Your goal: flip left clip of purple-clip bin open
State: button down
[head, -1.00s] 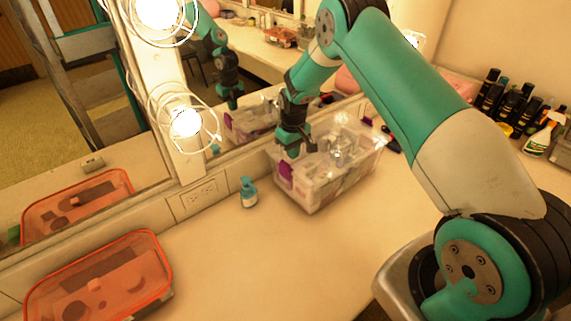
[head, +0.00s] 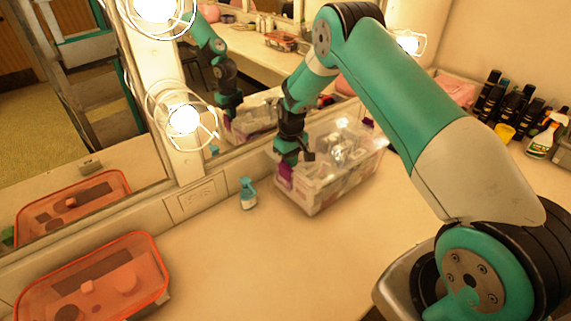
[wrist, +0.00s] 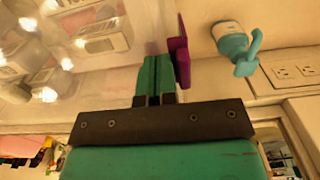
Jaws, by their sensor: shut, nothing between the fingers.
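The clear plastic bin (head: 335,188) stands on the counter against the mirror, with packed items showing through it. Its left purple clip (head: 285,177) is on the left end, partly covered by my gripper in the head view. In the wrist view this clip (wrist: 182,62) stands along the bin's edge. Another purple clip (head: 368,122) shows at the bin's far right end. My gripper (head: 290,158) points down at the bin's left end. In the wrist view its closed, empty fingers (wrist: 156,72) are right beside the clip; I cannot tell whether they touch.
A small blue-capped bottle (head: 248,194) stands left of the bin. An orange-lidded box (head: 95,285) lies at the front left. Dark bottles (head: 505,105) and a spray bottle (head: 543,138) stand at the right. The counter in front of the bin is clear.

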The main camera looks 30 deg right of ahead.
jog(key=s+a+f+b, duration=0.1)
jog(key=a+f, duration=0.1)
jog(key=a, duration=0.4)
jog(key=shift+s+a, duration=0.35)
jog(key=shift+s, duration=0.05)
dwell(1.0)
jog(key=shift+r, duration=0.15)
notch_tip(320, 180, up, 6)
jog(key=d+p, duration=0.1)
jog(key=p, duration=0.2)
jog(key=shift+w+r, duration=0.2)
jog(key=shift+w, duration=0.15)
dwell(0.3)
